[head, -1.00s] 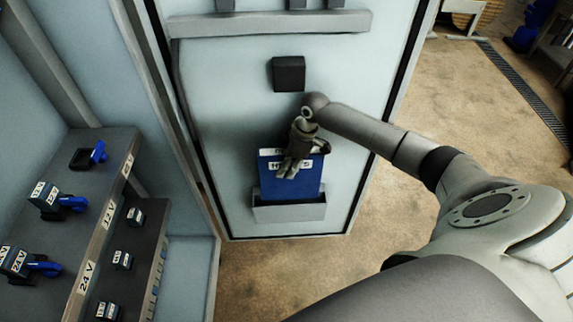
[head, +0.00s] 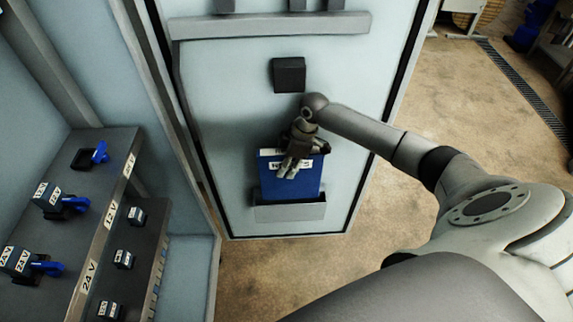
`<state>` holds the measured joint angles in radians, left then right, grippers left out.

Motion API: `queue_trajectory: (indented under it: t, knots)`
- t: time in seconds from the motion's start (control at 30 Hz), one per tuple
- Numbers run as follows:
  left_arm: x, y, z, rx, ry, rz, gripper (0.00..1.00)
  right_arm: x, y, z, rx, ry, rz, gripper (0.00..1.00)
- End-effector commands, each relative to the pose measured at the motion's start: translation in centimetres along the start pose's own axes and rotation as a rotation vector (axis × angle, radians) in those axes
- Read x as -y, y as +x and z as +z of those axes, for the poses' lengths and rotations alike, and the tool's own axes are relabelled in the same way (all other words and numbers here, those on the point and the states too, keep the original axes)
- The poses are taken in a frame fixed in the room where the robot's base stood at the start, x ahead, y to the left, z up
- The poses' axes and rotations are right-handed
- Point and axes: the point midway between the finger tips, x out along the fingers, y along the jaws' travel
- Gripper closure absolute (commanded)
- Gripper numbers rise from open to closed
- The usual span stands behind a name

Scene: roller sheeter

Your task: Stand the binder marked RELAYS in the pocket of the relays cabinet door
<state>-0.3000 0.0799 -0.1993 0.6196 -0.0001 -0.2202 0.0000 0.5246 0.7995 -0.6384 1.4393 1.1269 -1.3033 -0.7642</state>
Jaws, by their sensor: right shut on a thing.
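A blue binder (head: 300,186) with a white label strip stands upright in front of the cabinet door (head: 225,140). Its label is partly covered by my gripper, so I cannot read it in full. My right gripper (head: 287,172) is shut on the upper part of the binder. The grey door pocket (head: 290,213) is low on the door, and the binder's lower edge is at or behind its front wall. I cannot tell if the binder rests on the pocket's floor. My left gripper is not in view.
A dark square block (head: 289,74) sits on the door above my gripper. A grey ledge (head: 270,25) crosses the door's top. Shelves (head: 115,170) at left hold relay blocks, some in blue-levered sockets, with 24 V labels. Open floor (head: 400,220) lies right of the door.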

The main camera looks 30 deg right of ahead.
Motion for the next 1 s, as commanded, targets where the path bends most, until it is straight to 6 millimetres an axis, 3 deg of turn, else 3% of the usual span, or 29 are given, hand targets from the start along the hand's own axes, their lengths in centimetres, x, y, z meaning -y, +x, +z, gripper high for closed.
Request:
queue_trajectory:
  t: [0.57,1.0]
  knots:
    - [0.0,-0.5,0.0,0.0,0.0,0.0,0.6,-0.1,0.0,0.0,-0.002,0.0,0.001,1.0]
    - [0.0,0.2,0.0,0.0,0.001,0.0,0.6,-0.1,1.2,0.3,-0.002,0.0,0.001,1.0]
